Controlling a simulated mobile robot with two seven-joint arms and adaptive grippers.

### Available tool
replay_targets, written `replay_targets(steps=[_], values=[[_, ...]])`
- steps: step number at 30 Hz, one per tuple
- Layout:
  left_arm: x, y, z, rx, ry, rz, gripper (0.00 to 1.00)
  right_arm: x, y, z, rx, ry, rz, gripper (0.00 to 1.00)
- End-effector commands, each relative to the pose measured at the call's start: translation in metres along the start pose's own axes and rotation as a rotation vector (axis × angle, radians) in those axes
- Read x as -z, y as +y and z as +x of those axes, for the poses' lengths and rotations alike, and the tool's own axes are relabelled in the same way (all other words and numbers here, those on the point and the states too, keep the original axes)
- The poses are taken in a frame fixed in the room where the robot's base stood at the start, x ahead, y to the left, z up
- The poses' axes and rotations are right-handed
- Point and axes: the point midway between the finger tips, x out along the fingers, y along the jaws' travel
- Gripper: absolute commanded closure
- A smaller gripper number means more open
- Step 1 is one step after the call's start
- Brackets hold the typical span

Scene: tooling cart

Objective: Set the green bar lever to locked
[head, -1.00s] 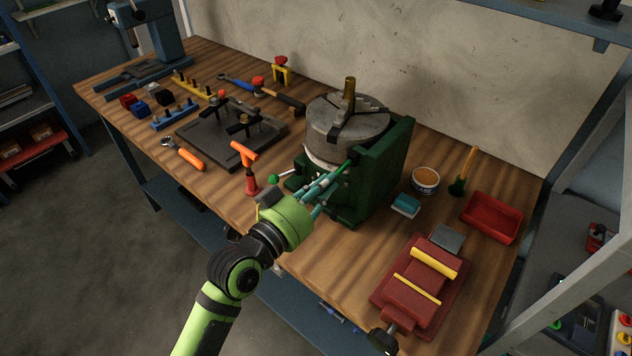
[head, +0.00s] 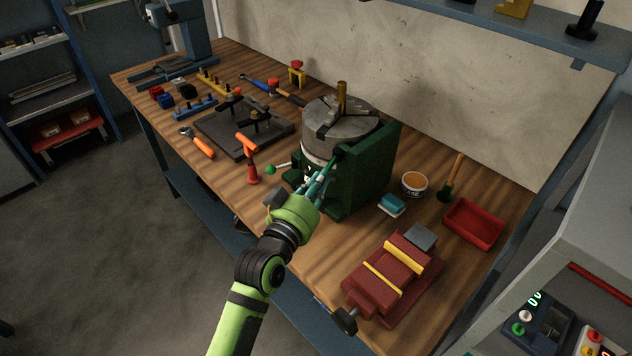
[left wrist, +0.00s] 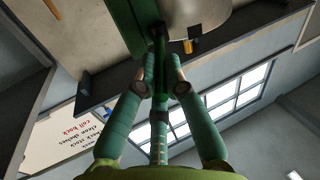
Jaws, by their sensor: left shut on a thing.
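The green bar lever (head: 336,161) is on the front of a dark green fixture (head: 367,172) that carries a round grey chuck (head: 324,138). My left gripper (head: 322,182) is at the front of the fixture, its teal fingers shut on the bar. In the left wrist view the dark bar (left wrist: 160,45) runs up from between the fingertips of the left gripper (left wrist: 161,88) toward the green fixture (left wrist: 130,22). The fingers hide the bar's lower end. I see no lock marking on the lever. My right gripper is not in view.
A red-orange T-handled tool (head: 250,160) and a green-knobbed rod (head: 271,169) are left of the gripper. A teal-topped block (head: 392,204), a tub (head: 414,184) and a red vise (head: 392,278) are to the right. Bare wood lies at the bench's front edge.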

Motion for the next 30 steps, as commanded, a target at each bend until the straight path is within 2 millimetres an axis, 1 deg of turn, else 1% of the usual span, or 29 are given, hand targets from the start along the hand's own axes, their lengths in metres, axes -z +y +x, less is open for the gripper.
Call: replay_targets(steps=[5, 6, 7, 8, 17, 20, 23, 26, 30], values=[[0.0, 0.002, 0.0, -0.003, 0.001, -0.002, 1.0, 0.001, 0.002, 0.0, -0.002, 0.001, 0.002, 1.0], [0.0, 0.002, 0.0, -0.003, 0.001, -0.002, 0.8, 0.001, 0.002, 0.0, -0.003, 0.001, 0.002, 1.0], [0.0, 0.002, 0.0, -0.003, 0.001, -0.002, 0.68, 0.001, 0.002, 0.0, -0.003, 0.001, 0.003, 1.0], [0.0, 0.002, 0.0, -0.003, 0.001, -0.002, 0.65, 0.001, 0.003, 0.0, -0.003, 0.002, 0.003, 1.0], [0.0, 0.0, 0.0, -0.001, 0.001, 0.0, 0.65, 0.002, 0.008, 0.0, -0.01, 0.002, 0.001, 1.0], [0.0, -0.001, -0.005, 0.0, 0.0, 0.0, 0.65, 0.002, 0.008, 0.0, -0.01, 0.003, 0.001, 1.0], [-0.001, -0.001, -0.018, 0.0, -0.001, 0.0, 0.65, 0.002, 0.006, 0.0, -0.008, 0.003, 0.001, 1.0], [-0.001, 0.0, -0.038, 0.0, -0.002, 0.0, 0.65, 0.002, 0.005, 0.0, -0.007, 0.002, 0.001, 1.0], [-0.001, 0.0, -0.069, -0.001, -0.003, 0.001, 0.65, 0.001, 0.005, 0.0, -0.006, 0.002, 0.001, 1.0]])
